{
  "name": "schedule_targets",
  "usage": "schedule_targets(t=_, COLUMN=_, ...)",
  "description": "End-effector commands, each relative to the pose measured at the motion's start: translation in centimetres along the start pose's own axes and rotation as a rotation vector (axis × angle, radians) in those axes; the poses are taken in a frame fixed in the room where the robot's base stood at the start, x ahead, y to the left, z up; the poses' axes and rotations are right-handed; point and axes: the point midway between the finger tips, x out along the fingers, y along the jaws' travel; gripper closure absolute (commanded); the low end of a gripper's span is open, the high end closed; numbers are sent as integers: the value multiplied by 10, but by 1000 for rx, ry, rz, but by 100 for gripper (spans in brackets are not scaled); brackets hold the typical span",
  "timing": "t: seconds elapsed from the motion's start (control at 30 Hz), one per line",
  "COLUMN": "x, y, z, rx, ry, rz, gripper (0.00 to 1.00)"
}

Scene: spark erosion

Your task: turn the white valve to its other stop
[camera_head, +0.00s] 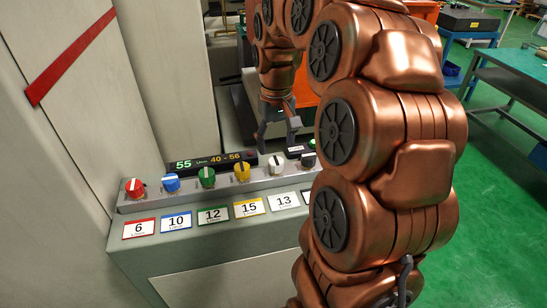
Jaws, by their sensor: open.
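A row of knob-like valves sits on the grey console ledge. The white valve (274,165) has a dark handle bar and stands between the yellow valve (242,171) and the black valve (308,160). A label reading 13 (284,201) is below it. My gripper (277,142) hangs above and behind the white valve with its fingers apart and nothing between them. It appears clear of the valve, though its exact height above the ledge is hard to tell. My copper arm covers the right end of the console.
Red (135,188), blue (172,182) and green (207,177) valves stand to the left, with labels below. A display (212,161) reads 55 and 40 - 56. A small dark labelled block (297,150) stands behind the white valve. Green tables are at the right.

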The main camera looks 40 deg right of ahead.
Motion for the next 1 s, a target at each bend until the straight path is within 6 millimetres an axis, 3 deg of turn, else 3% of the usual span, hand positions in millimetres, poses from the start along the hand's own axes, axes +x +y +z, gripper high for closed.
schedule_targets(t=0.3, x=38, y=0, z=2, rx=2, ry=-5, rz=-1, gripper=34)
schedule_targets(t=0.5, x=52, y=1, z=0, rx=2, ry=1, rz=-1, gripper=34)
schedule_targets(t=0.87, x=58, y=0, z=0, rx=2, ry=0, rz=-1, gripper=34)
schedule_targets(t=1.0, x=58, y=0, z=0, rx=1, ry=0, rz=-1, gripper=45)
